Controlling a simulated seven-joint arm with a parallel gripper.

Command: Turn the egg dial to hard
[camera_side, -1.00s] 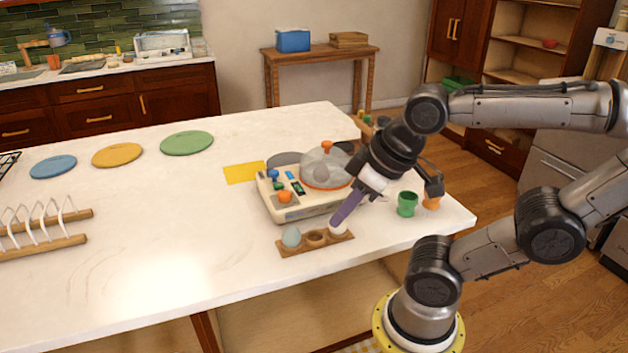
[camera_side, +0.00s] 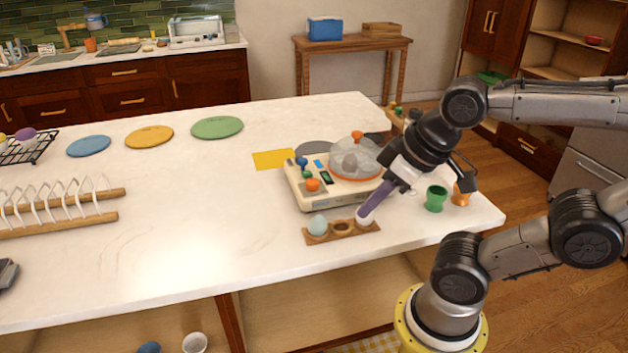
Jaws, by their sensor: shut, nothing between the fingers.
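The egg cooker (camera_side: 335,197) is a cream box on the counter. A clear dome with an orange rim (camera_side: 357,160) covers its right part, with a pale egg shape inside. On its left part are an orange dial (camera_side: 313,185), small blue knobs (camera_side: 301,162) and a dark display (camera_side: 326,177). The dial's markings are too small to read. My gripper (camera_side: 365,214) has purple fingers, shut and pointing down-left. Its tips are at the white egg at the right end of the wooden egg holder (camera_side: 341,231), in front of the cooker and right of the dial.
A pale blue egg (camera_side: 318,226) sits at the holder's left end. Green (camera_side: 436,198) and orange (camera_side: 462,194) egg cups stand right of my gripper. A yellow card (camera_side: 273,159) lies behind the cooker's left side. The counter left of the cooker is largely clear.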

